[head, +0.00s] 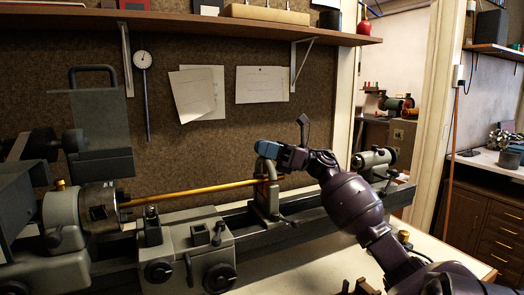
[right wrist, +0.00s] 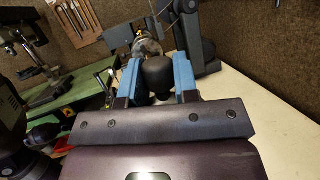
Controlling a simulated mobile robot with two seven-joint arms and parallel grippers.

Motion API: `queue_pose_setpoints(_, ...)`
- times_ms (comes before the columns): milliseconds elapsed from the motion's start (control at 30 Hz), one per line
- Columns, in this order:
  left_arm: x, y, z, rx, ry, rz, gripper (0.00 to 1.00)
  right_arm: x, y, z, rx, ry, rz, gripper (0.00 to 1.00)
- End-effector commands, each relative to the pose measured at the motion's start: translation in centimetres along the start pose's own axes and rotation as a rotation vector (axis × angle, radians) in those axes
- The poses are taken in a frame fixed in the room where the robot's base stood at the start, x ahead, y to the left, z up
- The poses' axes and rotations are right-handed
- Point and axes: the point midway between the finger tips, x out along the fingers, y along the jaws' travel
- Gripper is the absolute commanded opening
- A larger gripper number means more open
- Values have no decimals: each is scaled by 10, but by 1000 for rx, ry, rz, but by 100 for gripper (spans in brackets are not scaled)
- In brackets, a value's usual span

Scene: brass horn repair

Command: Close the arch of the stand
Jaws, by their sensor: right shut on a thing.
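The stand (head: 266,204) is a grey upright on the lathe bed, right of the middle in the head view. Its curved grey arch (head: 260,169) shows just below my right gripper, which partly hides it, so I cannot tell how far it is closed. A brass rod (head: 190,191) runs from the chuck to the stand. My right gripper (head: 266,148) has its blue fingers at the top of the arch. In the right wrist view the fingers are shut on a black rounded knob (right wrist: 157,72). My left gripper is not in view.
The lathe chuck (head: 98,208) is at the left and the carriage (head: 196,240) stands before the rod. The tailstock (head: 373,160) is right of the stand, behind my right arm. A shelf (head: 200,22) crosses above. The pale bench top (head: 290,262) has free room in front.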

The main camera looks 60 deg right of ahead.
Motion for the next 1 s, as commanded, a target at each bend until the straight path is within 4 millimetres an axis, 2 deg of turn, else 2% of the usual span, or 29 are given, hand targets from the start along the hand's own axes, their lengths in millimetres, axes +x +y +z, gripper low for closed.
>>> queue_pose_setpoints(267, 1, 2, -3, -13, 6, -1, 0, 0, 0, 0, 1, 2, 1, 0)
queue_pose_setpoints(300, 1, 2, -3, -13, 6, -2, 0, 0, 0, 0, 1, 2, 1, 34)
queue_pose_setpoints(433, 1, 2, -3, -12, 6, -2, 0, 0, 0, 0, 1, 1, 0, 54)
queue_pose_setpoints(767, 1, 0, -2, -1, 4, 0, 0, -2, 0, 0, 1, 1, -1, 54)
queue_pose_setpoints(867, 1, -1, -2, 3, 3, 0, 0, -10, -1, -1, 2, 1, -3, 54)
queue_pose_setpoints(1000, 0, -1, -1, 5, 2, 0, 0, -32, -1, -1, 2, 0, -4, 54)
